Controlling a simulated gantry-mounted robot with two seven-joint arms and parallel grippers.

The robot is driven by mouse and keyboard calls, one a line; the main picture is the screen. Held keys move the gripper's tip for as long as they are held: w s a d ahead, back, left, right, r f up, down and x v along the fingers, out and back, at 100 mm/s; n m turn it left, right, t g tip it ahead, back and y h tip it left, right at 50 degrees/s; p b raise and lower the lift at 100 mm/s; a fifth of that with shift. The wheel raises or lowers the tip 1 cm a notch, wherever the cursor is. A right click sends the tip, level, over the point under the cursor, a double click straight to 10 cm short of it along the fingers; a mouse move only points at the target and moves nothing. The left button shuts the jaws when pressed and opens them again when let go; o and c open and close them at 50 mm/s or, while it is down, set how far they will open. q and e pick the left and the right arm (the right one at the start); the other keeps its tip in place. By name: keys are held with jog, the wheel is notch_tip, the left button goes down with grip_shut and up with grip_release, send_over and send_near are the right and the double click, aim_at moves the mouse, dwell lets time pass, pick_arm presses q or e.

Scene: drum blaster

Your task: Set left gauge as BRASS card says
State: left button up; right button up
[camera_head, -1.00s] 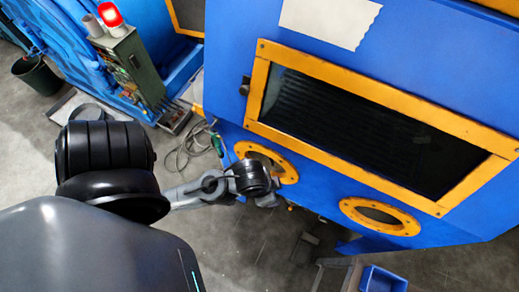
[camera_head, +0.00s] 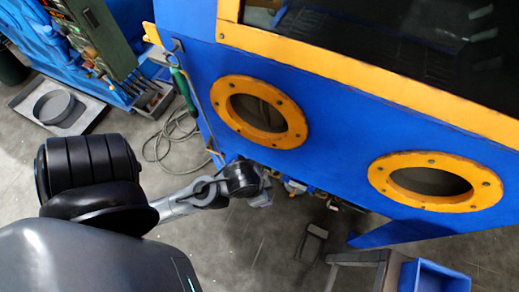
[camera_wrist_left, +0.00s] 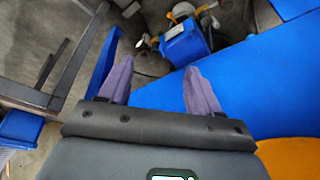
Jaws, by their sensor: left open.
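My left arm comes in from the left in the head view, and its gripper (camera_head: 264,190) is just below the left port of the blue cabinet (camera_head: 330,150). In the left wrist view, its two purple-grey fingers (camera_wrist_left: 156,75) stand apart with nothing between them. Small fittings (camera_head: 295,187) sit under the cabinet edge beside the gripper, too small to identify. I cannot make out a gauge or a BRASS card in either view. My right gripper is not in view.
Two yellow-rimmed ports, left (camera_head: 227,108) and right (camera_head: 383,170), are on the cabinet front, under a yellow-framed window. A grey stand (camera_head: 357,258) and blue bin (camera_head: 430,278) are below right. A hose (camera_head: 165,138) lies on the floor at left.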

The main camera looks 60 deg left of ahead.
pick_arm(q)
notch_tip(320, 180, down, 15)
jog(key=w+m+b, duration=0.2)
jog(key=m+b, duration=0.1)
jog(key=b, duration=0.5)
jog(key=m+t+y+b, duration=0.2)
jog(key=m+y, duration=0.5)
jog(key=m, duration=1.4)
send_near(259, 164)
jog(key=a, duration=0.1)
jog(key=b+x, duration=0.2)
jog(key=x, duration=0.2)
jog(key=b+x, duration=0.3)
jog(key=x, duration=0.2)
jog(key=shift+w+d, duration=0.25)
jog(key=shift+w+a+f+b, duration=0.4)
jog(key=shift+w+a+b, duration=0.1)
jog(key=shift+b, duration=0.15)
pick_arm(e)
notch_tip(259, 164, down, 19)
pick_arm(q)
jog(key=shift+c, duration=0.3)
